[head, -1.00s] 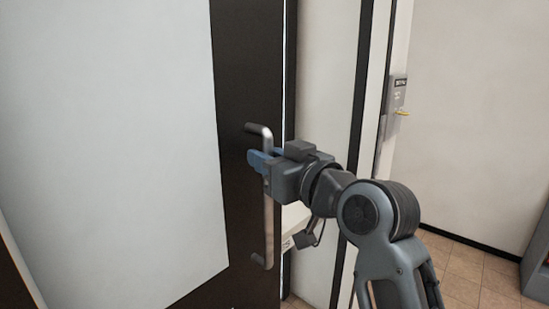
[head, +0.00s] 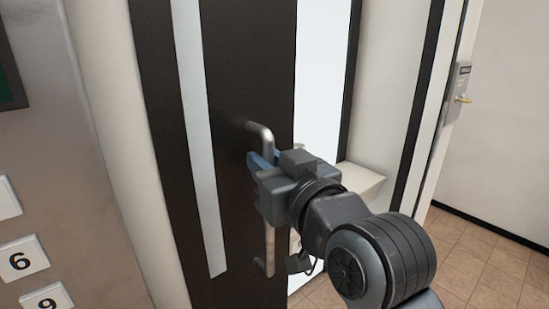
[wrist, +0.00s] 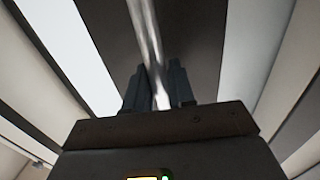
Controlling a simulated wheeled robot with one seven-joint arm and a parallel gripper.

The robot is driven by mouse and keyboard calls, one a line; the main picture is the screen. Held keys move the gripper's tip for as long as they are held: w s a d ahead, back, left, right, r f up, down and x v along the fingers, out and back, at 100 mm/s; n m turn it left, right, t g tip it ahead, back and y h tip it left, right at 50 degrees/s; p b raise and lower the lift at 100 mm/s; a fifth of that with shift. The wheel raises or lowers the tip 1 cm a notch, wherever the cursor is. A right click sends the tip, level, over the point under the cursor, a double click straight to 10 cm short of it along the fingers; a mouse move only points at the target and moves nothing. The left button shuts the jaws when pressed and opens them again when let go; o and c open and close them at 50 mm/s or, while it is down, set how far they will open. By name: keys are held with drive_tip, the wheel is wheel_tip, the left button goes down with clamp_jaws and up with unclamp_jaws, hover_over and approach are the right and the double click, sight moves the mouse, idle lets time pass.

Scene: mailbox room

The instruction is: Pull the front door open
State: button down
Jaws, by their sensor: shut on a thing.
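The front door (head: 240,85) is dark with a pale panel (head: 200,150), seen at a steep angle in the head view. It stands ajar, with a bright gap to the right of its edge. Its metal bar handle (head: 268,245) runs upright near that edge. My gripper (head: 258,162) is shut on the upper part of the bar, and its body hides the middle. In the wrist view the handle (wrist: 146,30) passes between the two dark fingers of my gripper (wrist: 158,85).
White doorframe and a pale ledge (head: 362,182) lie beyond the gap. At left, close by, is a wall with number plates, including a 6 (head: 22,258).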

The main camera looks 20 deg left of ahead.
drive_tip(key=c, duration=1.1)
unclamp_jaws()
drive_tip(key=b+v, duration=0.1)
drive_tip(key=v, duration=0.6)
drive_tip(key=shift+s+d+b, duration=0.2)
drive_tip(key=shift+s+b, duration=0.1)
drive_tip(key=shift+s, duration=0.05)
drive_tip(key=s+d+f+m+t+h, duration=0.1)
drive_tip(key=s+d+f+m+h, duration=0.3)
drive_tip(key=d+f, duration=0.5)
drive_tip(key=s+d+f+m+t+h, duration=0.1)
drive_tip(key=s+d+f+m+h, duration=0.2)
drive_tip(key=s+d+f, duration=0.65)
drive_tip(key=s+d+f+h, duration=0.1)
drive_tip(key=s+d, duration=0.2)
drive_tip(key=s, duration=0.4)
drive_tip(key=s+d+f+m+h, duration=0.1)
drive_tip(key=s+d+f+h, duration=0.1)
drive_tip(key=s, duration=0.5)
drive_tip(key=s+d+f+h, duration=0.1)
drive_tip(key=s+d+h, duration=0.1)
drive_tip(key=s+d, duration=0.2)
drive_tip(key=s, duration=0.3)
drive_tip(key=shift+d+f+m, duration=0.2)
drive_tip(key=shift+f+m, duration=0.1)
